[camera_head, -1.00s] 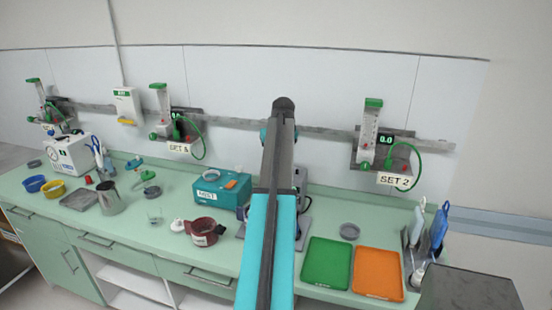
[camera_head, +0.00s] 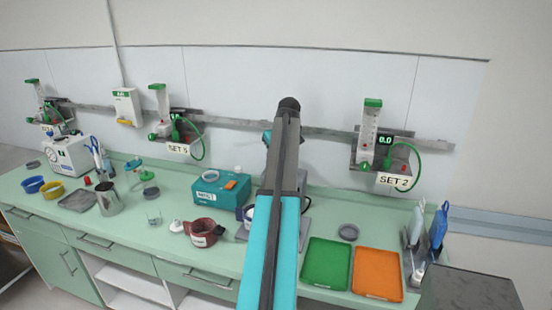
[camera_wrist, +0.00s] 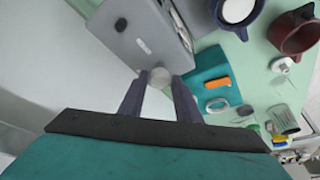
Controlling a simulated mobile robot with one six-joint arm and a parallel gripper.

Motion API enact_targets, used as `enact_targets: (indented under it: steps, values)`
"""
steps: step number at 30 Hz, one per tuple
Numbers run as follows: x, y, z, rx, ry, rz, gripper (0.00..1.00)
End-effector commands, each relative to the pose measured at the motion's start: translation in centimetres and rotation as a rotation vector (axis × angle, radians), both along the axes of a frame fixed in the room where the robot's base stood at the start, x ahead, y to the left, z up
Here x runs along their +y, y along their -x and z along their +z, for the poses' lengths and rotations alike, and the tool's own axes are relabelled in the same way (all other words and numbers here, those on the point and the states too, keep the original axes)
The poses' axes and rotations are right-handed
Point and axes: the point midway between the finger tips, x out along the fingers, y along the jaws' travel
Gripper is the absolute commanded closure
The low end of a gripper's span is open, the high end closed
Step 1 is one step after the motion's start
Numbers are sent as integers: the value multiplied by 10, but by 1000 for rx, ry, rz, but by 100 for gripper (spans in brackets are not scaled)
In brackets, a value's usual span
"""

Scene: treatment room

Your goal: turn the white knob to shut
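The white knob (camera_wrist: 160,77) is a small round pale piece in the wrist view, at the edge of a grey machine (camera_wrist: 143,38). My gripper (camera_wrist: 162,74) has its two dark fingers apart, with the knob showing between their tips. I cannot tell whether either finger touches it. In the head view my arm hides the gripper, the knob and most of the grey machine (camera_head: 304,222) on the counter.
A teal box (camera_head: 208,197), a dark red jug (camera_head: 205,232) and a white-topped container stand left of the machine. A green tray (camera_head: 326,264) and an orange tray (camera_head: 377,274) lie to the right. Wall-mounted flowmeters (camera_head: 370,125) stand behind on a rail.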

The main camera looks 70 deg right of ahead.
Motion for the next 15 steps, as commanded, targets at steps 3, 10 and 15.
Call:
enact_targets:
  steps: [3,10,15]
  values:
    - [0,0,0,-1,2,0,58]
    - [-1,0,1,-2,5,-2,58]
    - [-1,1,5,-2,6,-2,58]
